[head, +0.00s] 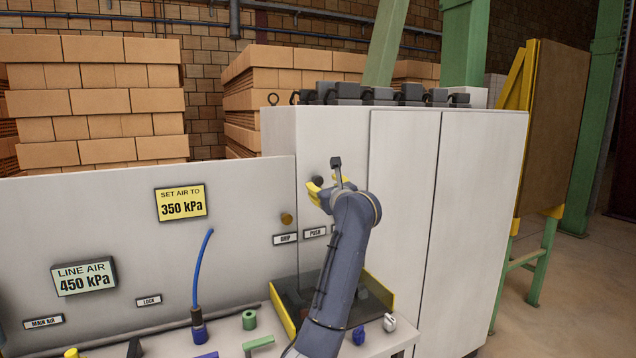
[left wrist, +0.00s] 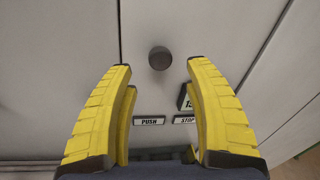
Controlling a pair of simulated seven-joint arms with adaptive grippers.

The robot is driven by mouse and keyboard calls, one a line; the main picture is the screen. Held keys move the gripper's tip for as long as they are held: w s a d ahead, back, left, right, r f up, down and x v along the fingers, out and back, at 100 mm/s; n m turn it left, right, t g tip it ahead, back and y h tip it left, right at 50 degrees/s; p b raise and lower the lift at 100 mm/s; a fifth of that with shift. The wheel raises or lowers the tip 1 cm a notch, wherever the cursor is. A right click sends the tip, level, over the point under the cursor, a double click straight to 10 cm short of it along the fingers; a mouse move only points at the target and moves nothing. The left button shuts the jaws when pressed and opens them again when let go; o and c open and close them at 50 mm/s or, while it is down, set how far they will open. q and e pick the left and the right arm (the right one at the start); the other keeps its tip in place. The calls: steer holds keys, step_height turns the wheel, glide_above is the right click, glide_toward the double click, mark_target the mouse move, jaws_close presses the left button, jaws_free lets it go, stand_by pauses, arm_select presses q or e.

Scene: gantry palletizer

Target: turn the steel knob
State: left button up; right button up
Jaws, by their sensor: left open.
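A round dark grey knob (left wrist: 160,58), which looks like the steel knob, sticks out of the pale panel above the PUSH label (left wrist: 149,121). In the head view the knob (head: 318,180) shows beside the yellow fingers. My left gripper (head: 325,184) is at the panel with its jaws spread. In the left wrist view its yellow fingers (left wrist: 160,67) stand to the left and right of the knob, with a clear gap on each side. The knob lies slightly beyond the fingertips in that picture; its depth relative to them is hard to tell. My right gripper is not in view.
A brass knob (head: 287,219) sits on the panel left of the gripper, above the GRIP label (head: 286,239). A STOP label (left wrist: 185,120) is close to the right finger. Below are a yellow-edged tray (head: 282,312), a blue hose (head: 199,262) and small bench parts.

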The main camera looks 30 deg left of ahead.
mark_target(319, 181)
arm_select(q)
steer(key=shift+x, duration=3.25)
steer(key=shift+c, duration=0.4)
jaws_close()
